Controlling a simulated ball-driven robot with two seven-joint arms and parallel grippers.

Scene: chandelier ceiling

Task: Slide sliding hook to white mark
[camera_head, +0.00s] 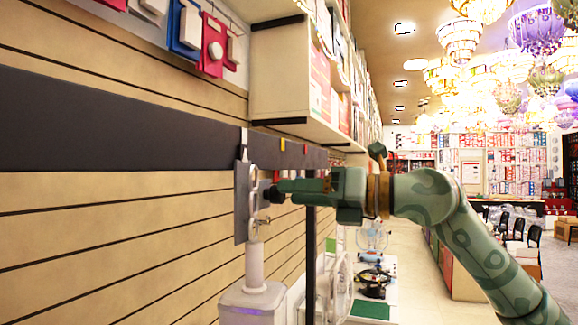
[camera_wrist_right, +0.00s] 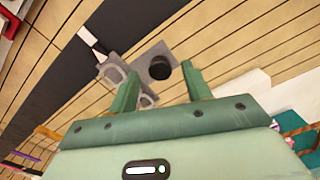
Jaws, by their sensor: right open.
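The sliding hook is a grey plate (camera_head: 240,208) hanging at the dark rail (camera_head: 120,125) on the slatted wall. In the right wrist view the grey plate (camera_wrist_right: 139,70) carries a black round knob (camera_wrist_right: 160,67). The white mark (camera_head: 244,136) sits on the rail just above the plate in the head view; in the wrist view it (camera_wrist_right: 88,38) lies near the plate's upper left end. My right gripper (camera_head: 270,193) is open, close to the plate; its fingers (camera_wrist_right: 161,88) stand either side of the knob, with contact unclear. My left gripper is out of view.
A yellow mark (camera_head: 282,145) and a red mark (camera_head: 305,149) sit farther along the rail. A white shelf unit (camera_head: 283,75) juts out above it. The aisle at right is open.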

